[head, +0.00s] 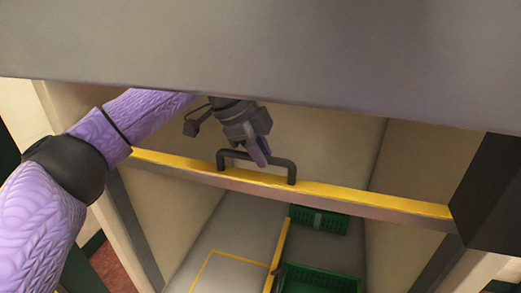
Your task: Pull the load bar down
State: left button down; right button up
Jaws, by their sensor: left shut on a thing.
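The load bar (370,201) is a yellow-topped beam that spans the opening, sloping down to the right in the head view. A dark handle (292,172) stands up from its top. My left gripper (259,155) is at the handle, reaching it from above, and is shut on it. The fingers hide part of the handle's top. My right gripper is not in view.
A large grey panel (300,50) fills the top of the view, above the bar. Below, green crates (318,221) stand on a grey floor with yellow lines (235,256). A dark block (492,200) is at the bar's right end. Pale walls enclose the space.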

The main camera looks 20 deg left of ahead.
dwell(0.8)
pick_arm(q)
notch_tip(320, 180, down, 62)
jog(key=b, duration=3.3)
jog(key=shift+f, duration=0.25)
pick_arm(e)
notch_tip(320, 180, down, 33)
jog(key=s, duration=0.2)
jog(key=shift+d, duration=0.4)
pick_arm(q)
jog(key=shift+s, duration=0.15)
jog(key=c, duration=0.6)
grip_release()
jog(key=shift+f, duration=0.1)
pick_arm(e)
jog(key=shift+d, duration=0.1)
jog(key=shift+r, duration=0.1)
